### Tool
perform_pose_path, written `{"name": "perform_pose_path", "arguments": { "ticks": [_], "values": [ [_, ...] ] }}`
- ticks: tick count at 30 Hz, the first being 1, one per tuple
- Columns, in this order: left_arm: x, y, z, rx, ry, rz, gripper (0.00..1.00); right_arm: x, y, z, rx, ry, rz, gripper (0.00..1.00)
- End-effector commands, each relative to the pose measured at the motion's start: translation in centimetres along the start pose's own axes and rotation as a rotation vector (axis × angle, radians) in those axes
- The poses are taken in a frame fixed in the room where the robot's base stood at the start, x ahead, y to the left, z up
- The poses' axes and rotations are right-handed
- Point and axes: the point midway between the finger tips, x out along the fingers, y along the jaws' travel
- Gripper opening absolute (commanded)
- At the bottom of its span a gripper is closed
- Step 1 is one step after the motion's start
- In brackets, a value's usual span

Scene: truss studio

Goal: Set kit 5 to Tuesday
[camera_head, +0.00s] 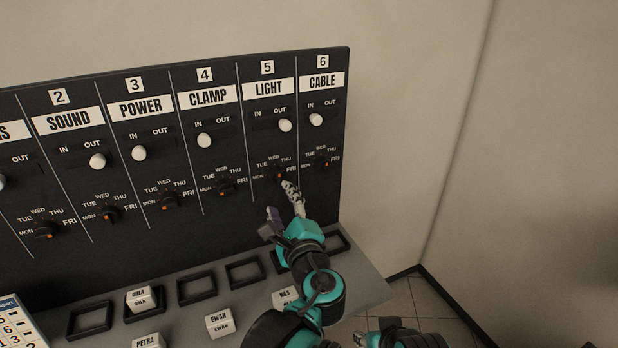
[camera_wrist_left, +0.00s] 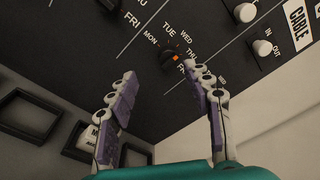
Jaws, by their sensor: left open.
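The kit 5 LIGHT column has a dark day knob (camera_head: 279,174) with an orange mark, ringed by MON to FRI labels. In the left wrist view the knob (camera_wrist_left: 171,54) sits beyond my fingertips, its orange mark on the side near the THU and FRI labels; I cannot tell the exact day. My left gripper (camera_head: 280,199) is open and empty just below the knob, one finger close to it. In the left wrist view the gripper (camera_wrist_left: 163,79) shows its fingers spread wide, apart from the knob. Part of my right gripper (camera_head: 362,338) shows at the bottom edge.
The kit 5 slider (camera_head: 285,125) is at OUT. The kit 4 knob (camera_head: 225,187) and kit 6 knob (camera_head: 324,162) flank the column. Below, a grey ledge (camera_head: 371,285) has dark frames and name blocks, including EWAN (camera_head: 219,322). A bare wall (camera_head: 410,170) lies to the right.

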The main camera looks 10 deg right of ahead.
Motion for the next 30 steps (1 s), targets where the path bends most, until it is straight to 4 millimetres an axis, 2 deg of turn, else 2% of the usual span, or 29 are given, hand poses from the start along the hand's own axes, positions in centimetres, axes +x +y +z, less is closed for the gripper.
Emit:
{"name": "perform_pose_path", "arguments": {
  "ticks": [5,12,18,28,29,30],
  "values": [
    [0.9,-0.8,-0.6,0.034,-0.005,-0.029,0.5,0.4,0.0,0.3,0.0,0.0,0.0,0.4],
    [4.9,-0.8,-0.6,0.031,-0.005,-0.027,0.5,1.4,0.0,1.0,0.0,0.0,0.0,0.4],
    [7.2,-1.0,-0.6,0.03,-0.004,-0.027,0.5,1.9,0.0,1.4,0.0,0.0,0.0,0.4],
    [7.7,-1.1,-0.5,0.029,-0.003,-0.027,0.5,1.9,0.0,1.4,0.0,0.0,0.0,0.4],
    [7.7,-1.1,-0.5,0.029,-0.003,-0.027,0.45,1.9,0.0,1.4,0.0,0.0,0.0,0.4],
    [7.7,-1.1,-0.5,0.029,-0.003,-0.027,0.34,1.9,0.0,1.4,0.0,0.0,0.0,0.4]
  ]
}}
